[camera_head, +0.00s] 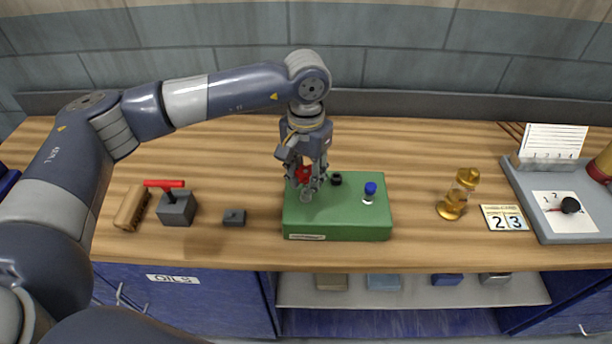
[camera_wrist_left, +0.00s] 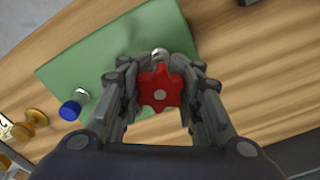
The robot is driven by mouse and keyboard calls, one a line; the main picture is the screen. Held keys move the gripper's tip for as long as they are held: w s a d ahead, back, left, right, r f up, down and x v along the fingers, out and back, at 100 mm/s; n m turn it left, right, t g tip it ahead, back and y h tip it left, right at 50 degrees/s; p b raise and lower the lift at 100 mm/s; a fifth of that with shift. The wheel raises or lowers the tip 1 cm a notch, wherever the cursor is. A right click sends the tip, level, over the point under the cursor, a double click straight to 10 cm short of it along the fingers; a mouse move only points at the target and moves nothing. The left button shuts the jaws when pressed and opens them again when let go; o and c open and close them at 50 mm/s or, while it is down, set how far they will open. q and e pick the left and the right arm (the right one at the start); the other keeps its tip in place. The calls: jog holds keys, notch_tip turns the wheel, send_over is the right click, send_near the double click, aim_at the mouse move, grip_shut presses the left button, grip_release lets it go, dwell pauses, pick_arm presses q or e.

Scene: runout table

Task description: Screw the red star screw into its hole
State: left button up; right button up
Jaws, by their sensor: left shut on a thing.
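The red star screw (camera_head: 303,173) is between the fingers of my left gripper (camera_head: 306,186), over the left part of the green block (camera_head: 340,226). In the left wrist view the red star head (camera_wrist_left: 160,88) faces the camera, with both fingers closed against its sides. A small silvery part (camera_wrist_left: 160,54) shows on the block just beyond the head. The fingers hide the lower part of the screw, so I cannot tell whether it touches its hole. A blue-capped screw (camera_head: 370,190) stands on the right of the block, and a black knob (camera_head: 336,179) at its back. My right gripper is not in view.
A brass lantern-like object (camera_head: 459,194), a number card (camera_head: 505,218) and a grey tray (camera_head: 533,213) lie right. Bare wood surrounds the block.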

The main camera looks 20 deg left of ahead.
aim_at(306, 171)
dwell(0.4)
pick_arm(q)
jog(key=shift+b, duration=0.45)
jog(key=shift+f+b, duration=1.3)
jog(key=shift+b, duration=0.15)
jog(key=o, duration=1.2)
notch_tip(306, 171, up, 12)
jog(key=shift+c, duration=0.2)
